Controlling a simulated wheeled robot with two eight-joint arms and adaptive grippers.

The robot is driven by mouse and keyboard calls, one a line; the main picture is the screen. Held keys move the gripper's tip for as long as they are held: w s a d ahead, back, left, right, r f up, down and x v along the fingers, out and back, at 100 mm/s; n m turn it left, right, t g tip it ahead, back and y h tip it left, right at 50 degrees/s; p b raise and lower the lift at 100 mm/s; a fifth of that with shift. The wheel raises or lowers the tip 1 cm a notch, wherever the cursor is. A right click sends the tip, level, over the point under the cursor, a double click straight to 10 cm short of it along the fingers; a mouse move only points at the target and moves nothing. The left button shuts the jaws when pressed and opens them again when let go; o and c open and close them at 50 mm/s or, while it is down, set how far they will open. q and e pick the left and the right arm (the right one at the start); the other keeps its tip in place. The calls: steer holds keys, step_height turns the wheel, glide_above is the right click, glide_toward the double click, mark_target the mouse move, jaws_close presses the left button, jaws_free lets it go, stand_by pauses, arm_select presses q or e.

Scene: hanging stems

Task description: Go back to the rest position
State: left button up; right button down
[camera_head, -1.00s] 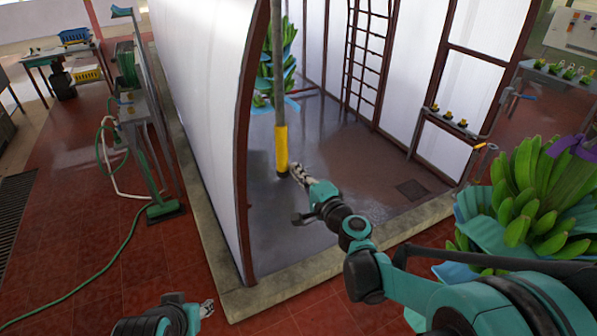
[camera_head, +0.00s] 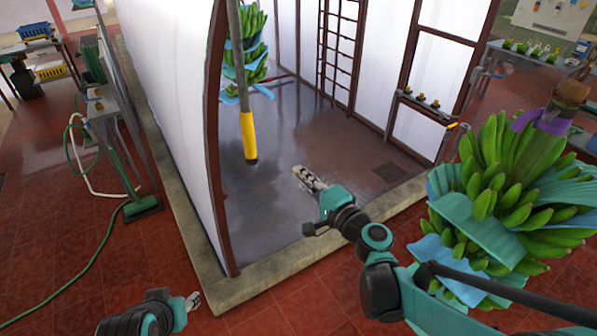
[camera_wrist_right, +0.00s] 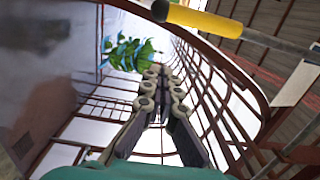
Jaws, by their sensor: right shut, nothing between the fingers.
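My right gripper (camera_head: 306,178) is stretched out over the wet floor inside the white-walled bay in the head view. Its fingers are together and hold nothing; the right wrist view shows the same shut fingers (camera_wrist_right: 165,75). My left gripper (camera_head: 193,301) is low at the bottom left, over the red tiles. It is small there and I cannot tell whether it is open or shut.
A pole with a yellow sleeve (camera_head: 249,136) hangs left of my right gripper, apart from it; the sleeve also shows in the wrist view (camera_wrist_right: 205,20). A banana bunch (camera_head: 500,190) hangs close at right, near my right arm. Another bunch (camera_head: 247,50) hangs inside the bay.

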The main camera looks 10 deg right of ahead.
steer(key=shift+f, duration=0.1)
steer(key=s+a+f+n+g+b, duration=0.1)
steer(key=s+f+n+g+b, duration=0.1)
steer(key=s+f+n+b, duration=0.3)
steer(key=s+a+f+n+g+h+b, duration=0.1)
steer(key=s+a+f+g+b, duration=0.15)
steer(key=f, duration=0.55)
steer(key=s+a+f+n+g+b, duration=0.1)
steer(key=s+f+n+g+b, duration=0.1)
steer(key=s+f+n+b, duration=0.3)
arm_select(q)
step_height(320, 180, down, 19)
steer(key=b, duration=0.6)
steer(key=shift+f+b, duration=0.15)
steer(key=shift+b, duration=0.2)
steer(key=shift+c, duration=0.3)
arm_select(e)
steer(key=s+d+f+n+g+h, duration=0.1)
steer(key=s+d+f+h, duration=0.2)
steer(key=f, duration=0.3)
steer(key=s+d+f+n+g+h, duration=0.1)
steer(key=s+d+f+g+h, duration=0.1)
steer(key=s+d+f, duration=0.3)
step_height(320, 180, down, 2)
steer(key=shift+d+f+h, duration=0.2)
steer(key=shift+d+h, duration=0.25)
steer(key=shift+h, duration=0.05)
